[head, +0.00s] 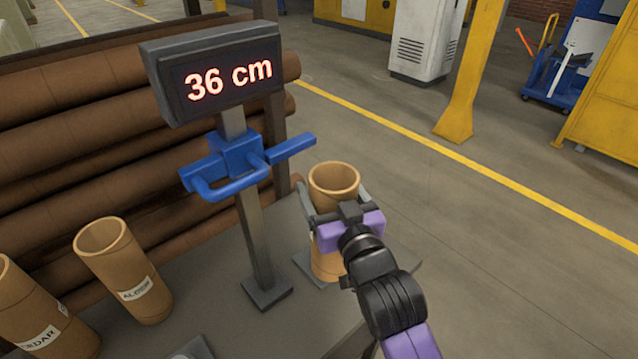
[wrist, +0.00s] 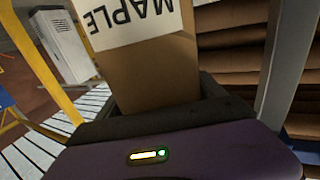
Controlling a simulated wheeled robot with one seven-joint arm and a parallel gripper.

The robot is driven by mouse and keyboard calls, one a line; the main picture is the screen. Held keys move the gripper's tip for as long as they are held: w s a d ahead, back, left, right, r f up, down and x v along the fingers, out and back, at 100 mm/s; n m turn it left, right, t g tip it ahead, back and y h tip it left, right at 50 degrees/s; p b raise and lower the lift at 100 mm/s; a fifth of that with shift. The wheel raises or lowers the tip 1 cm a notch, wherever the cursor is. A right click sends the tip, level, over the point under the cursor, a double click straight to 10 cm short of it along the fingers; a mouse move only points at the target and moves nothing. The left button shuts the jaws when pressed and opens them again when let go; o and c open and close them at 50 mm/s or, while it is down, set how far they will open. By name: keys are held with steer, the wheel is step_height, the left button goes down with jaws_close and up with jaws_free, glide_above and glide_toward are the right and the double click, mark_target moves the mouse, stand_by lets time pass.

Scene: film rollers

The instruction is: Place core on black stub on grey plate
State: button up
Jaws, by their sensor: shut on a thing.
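A brown cardboard core (head: 334,181) stands upright between the fingers of my gripper (head: 335,208), which is shut on it. In the wrist view the core (wrist: 150,80) fills the middle, with a white label reading MAPLE upside down. The black stub is not visible; the core and my arm cover the middle of the plate.
A display (head: 226,75) reading 36 cm tops a grey post with a blue bracket (head: 240,160), close left of the core. Two other labelled cores, one at left (head: 120,270) and one at the left edge (head: 35,320), stand on the bench. Large brown rolls (head: 100,130) lie behind. Open floor is at right.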

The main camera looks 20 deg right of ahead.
steer(key=w, duration=0.5)
steer(key=shift+d, duration=0.2)
steer(key=shift+f+p, duration=0.45)
steer(key=shift+f, duration=1.25)
steer(key=shift+f, duration=0.15)
steer(key=o, duration=2.1)
steer(key=shift+r, duration=0.2)
steer(key=s, duration=0.4)
steer(key=s+b, duration=0.1)
steer(key=s, duration=0.3)
steer(key=s+a+b, duration=0.1)
steer(key=s, duration=0.3)
steer(key=shift+f, duration=0.1)
